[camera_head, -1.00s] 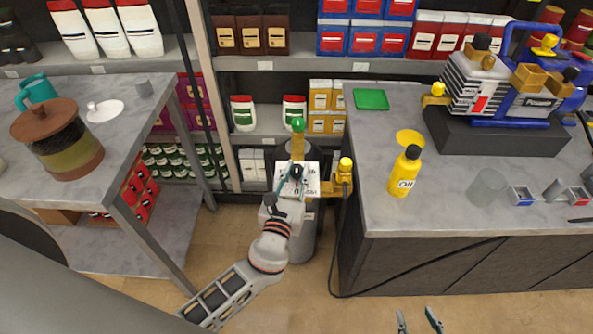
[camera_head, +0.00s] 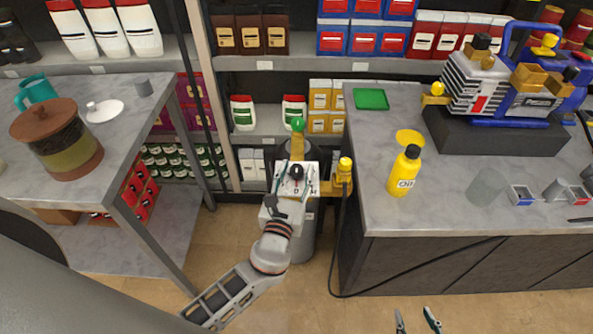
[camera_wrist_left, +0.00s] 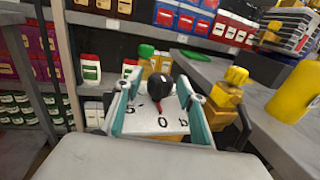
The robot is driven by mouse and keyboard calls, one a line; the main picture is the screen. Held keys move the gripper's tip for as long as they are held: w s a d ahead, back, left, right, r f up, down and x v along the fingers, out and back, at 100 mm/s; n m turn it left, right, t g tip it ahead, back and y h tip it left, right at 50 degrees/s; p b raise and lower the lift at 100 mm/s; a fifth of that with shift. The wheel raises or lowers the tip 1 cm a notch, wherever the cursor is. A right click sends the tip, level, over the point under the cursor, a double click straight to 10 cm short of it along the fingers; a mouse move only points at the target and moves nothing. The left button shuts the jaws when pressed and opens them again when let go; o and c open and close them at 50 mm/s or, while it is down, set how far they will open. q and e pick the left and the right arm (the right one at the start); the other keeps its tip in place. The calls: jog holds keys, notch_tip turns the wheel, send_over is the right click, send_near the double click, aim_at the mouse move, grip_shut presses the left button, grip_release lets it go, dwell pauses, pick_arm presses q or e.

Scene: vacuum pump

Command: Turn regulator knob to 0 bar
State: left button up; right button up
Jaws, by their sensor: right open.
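The regulator's white dial plate with a round black knob (camera_head: 297,172) sits atop the grey cylinder between shelf and counter. In the left wrist view the black knob (camera_wrist_left: 160,87) has a red pointer directed toward the "0" printed on the white plate (camera_wrist_left: 150,123). My left gripper (camera_head: 287,197) is at the near side of the dial. In the wrist view its teal fingers are spread apart, one on each side of the knob, with gaps to it; whether they touch the plate is unclear. My right gripper (camera_head: 418,321) is open and empty at the bottom edge.
A yellow fitting (camera_head: 344,172) with a black hose sits right of the dial. A green knob (camera_head: 297,125) stands behind it. The counter (camera_head: 440,215) on the right holds a yellow oil bottle (camera_head: 405,171) and the pump (camera_head: 505,85). A grey table (camera_head: 150,125) stands left.

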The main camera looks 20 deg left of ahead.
pick_arm(q)
jog(key=s, duration=1.1)
jog(key=shift+s+d, duration=0.35)
jog(key=shift+d, duration=0.05)
jog(key=s+a+f+n+g+h, duration=0.1)
jog(key=s+f+n+g, duration=0.1)
jog(key=f+n, duration=0.4)
jog(key=s+a+f+n+g+h, duration=0.1)
jog(key=s+f+n, duration=0.3)
jog(key=n, duration=1)
jog(key=s+a+f+n+g+h, duration=0.1)
jog(key=s+a+f+n+g, duration=0.2)
jog(key=f+n, duration=0.5)
jog(key=s+n+g, duration=0.1)
jog(key=n, duration=0.2)
jog(key=shift+a+f, duration=0.2)
jog(key=shift+a, duration=0.05)
